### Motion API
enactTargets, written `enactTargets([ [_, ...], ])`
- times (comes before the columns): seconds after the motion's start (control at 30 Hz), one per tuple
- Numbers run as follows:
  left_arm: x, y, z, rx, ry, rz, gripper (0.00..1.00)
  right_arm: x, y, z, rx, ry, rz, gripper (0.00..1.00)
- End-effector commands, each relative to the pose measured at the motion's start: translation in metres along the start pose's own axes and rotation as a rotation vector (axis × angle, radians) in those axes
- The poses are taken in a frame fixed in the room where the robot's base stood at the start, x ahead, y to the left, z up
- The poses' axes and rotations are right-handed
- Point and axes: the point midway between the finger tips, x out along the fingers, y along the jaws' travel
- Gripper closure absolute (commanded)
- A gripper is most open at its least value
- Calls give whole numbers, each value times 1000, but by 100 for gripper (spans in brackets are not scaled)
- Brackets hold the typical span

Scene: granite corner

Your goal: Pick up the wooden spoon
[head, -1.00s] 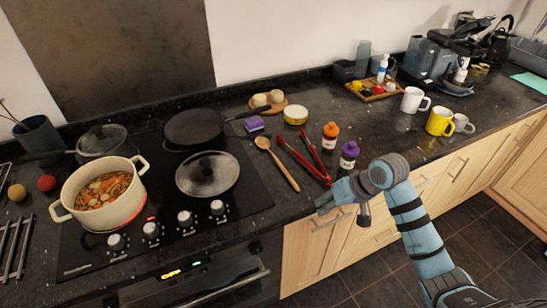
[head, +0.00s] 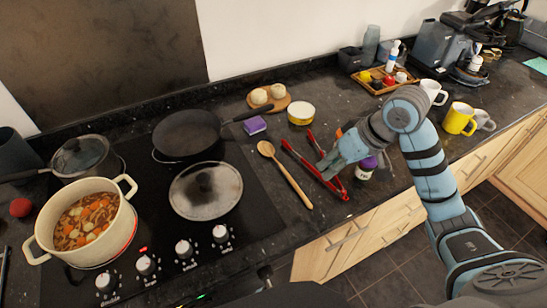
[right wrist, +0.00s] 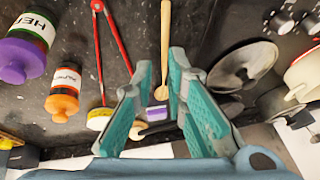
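The wooden spoon (head: 285,175) lies flat on the dark counter, right of the hob, its bowl toward the wall and its handle toward the front edge. In the right wrist view, its handle (right wrist: 165,40) runs up between the fingertips. My right gripper (head: 327,168) is above the counter, just right of the spoon and over the red tongs. In the right wrist view, its teal fingers (right wrist: 161,66) are open, with nothing held between them. My left gripper is in neither view.
Red tongs (head: 312,170) lie beside the spoon. A purple sponge (head: 254,125) and pan lid (head: 205,190) are nearby. A soup pot (head: 85,225) stands left.

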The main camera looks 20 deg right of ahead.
Motion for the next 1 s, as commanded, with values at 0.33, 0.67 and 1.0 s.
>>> enactTargets([
  [0.33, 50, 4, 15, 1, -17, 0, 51, 91, -8, -3, -16, -5, -13, 87],
  [0.67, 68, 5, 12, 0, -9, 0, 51, 140, -9, -6, -13, -5, -10, 87],
  [1.0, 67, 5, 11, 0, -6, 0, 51, 142, -8, -7, -14, -4, -8, 100],
])
